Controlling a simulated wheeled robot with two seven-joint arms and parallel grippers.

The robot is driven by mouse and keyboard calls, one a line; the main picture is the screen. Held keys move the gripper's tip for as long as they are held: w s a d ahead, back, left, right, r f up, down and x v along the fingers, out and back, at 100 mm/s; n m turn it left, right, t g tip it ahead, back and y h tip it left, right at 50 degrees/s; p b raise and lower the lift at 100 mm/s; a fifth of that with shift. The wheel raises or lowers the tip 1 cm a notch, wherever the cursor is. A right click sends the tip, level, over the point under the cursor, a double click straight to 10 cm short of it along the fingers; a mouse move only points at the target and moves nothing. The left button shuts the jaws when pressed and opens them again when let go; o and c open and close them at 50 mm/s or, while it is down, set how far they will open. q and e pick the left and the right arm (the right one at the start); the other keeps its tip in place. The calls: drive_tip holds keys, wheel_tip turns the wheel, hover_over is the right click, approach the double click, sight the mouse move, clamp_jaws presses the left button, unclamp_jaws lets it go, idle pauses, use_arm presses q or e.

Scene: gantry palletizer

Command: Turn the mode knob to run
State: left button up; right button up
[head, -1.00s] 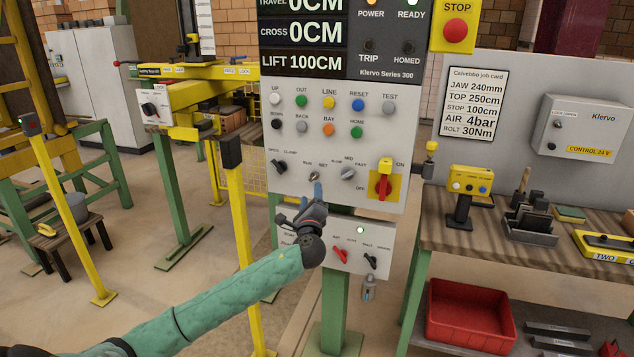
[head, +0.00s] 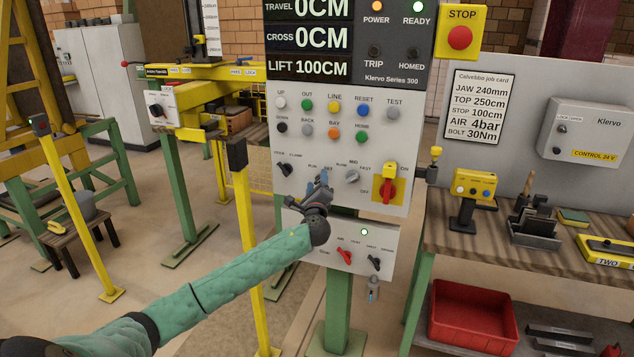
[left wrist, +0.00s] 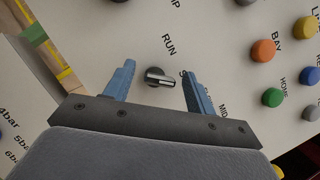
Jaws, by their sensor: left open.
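The mode knob (left wrist: 159,77) is a small dark knob with a pale pointer bar, on the light panel (head: 300,215) below the coloured buttons. In the left wrist view the word RUN is printed beside it. Its bar lies toward a second label, partly hidden by a finger, which seems to be SET. My left gripper (head: 322,182) is in front of the knob and hides it in the head view. In the left wrist view its blue fingers (left wrist: 157,88) are open, one on each side of the knob, with gaps. My right gripper is not in view.
Beside it are a black clamp selector (head: 284,170), a speed knob (head: 352,176) and a red switch on yellow (head: 387,188). A lower box with a red lever (head: 345,256) hangs below. A yellow post (head: 240,200) stands left of the panel.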

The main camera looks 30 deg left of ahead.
use_arm(q)
drive_tip(key=c, duration=1)
